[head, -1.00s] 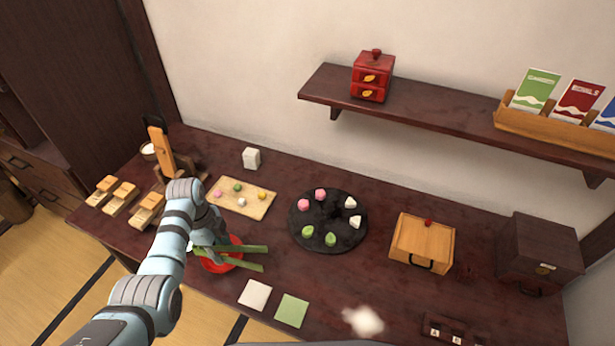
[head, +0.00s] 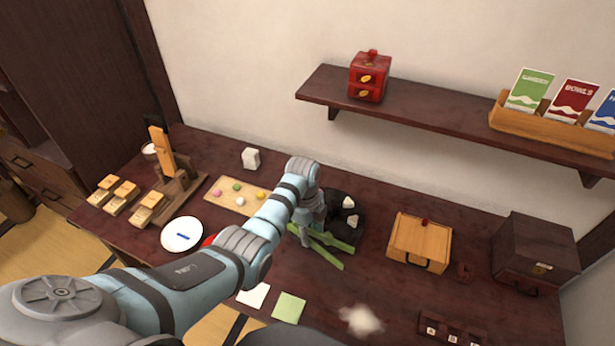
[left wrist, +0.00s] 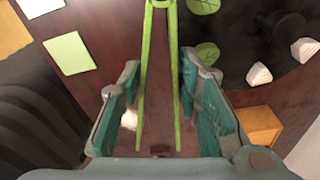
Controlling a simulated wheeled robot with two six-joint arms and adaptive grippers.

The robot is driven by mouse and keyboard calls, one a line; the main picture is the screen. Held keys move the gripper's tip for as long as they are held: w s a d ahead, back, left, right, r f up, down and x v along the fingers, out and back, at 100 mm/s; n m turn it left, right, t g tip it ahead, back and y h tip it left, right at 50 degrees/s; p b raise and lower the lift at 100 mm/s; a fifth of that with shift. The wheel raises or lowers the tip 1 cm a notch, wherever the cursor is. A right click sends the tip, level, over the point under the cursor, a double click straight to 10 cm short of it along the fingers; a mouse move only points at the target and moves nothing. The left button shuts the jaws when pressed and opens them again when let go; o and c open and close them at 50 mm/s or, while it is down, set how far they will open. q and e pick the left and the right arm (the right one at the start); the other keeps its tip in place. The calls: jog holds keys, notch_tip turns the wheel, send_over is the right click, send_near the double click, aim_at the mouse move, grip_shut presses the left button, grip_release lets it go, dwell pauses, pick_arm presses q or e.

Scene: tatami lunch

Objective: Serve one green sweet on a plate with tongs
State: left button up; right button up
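My left gripper (head: 312,238) is around the green tongs (head: 330,258), which have come along with it. The tongs are over the front edge of the round black tray (head: 357,215). In the left wrist view the tongs (left wrist: 146,75) run between the two fingers (left wrist: 160,100), their arms apart. Two green leaf-shaped sweets (left wrist: 206,53) lie on the tray beside the tongs; my arm and the tongs hide them in the head view. White sweets (head: 348,202) sit on the tray's right. A white plate (head: 182,235) with a blue mark is at left. My right gripper is out of view.
A wooden board (head: 222,198) holds small coloured balls, one green. A red dish (head: 209,240) is mostly behind my arm. White (head: 253,295) and green (head: 288,307) paper squares lie in front. A wooden box (head: 421,240) stands right of the tray.

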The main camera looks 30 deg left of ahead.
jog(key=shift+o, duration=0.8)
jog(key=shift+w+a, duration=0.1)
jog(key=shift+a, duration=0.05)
pick_arm(q)
jog(key=w+a+r+m+t+y, duration=0.1)
jog(key=w+a+r+t+y, duration=0.1)
jog(key=r+y, duration=0.3)
jog(key=w+a+r+t+y+b, duration=0.1)
jog(key=w+a+r+t+y, duration=0.1)
jog(key=w+a+r+y, duration=0.2)
notch_tip(320, 180, up, 3)
jog(key=a+y, duration=0.1)
jog(key=y, duration=0.1)
jog(key=shift+w+a+f+m+y, duration=0.15)
jog(key=shift+w+a+m+y, duration=0.15)
jog(key=shift+w+m, duration=0.1)
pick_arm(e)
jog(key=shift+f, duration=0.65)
pick_arm(q)
jog(key=shift+f+b, duration=0.15)
jog(key=shift+b, duration=0.15)
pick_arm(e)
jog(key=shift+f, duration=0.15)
pick_arm(q)
notch_tip(320, 180, down, 10)
jog(key=b, duration=1)
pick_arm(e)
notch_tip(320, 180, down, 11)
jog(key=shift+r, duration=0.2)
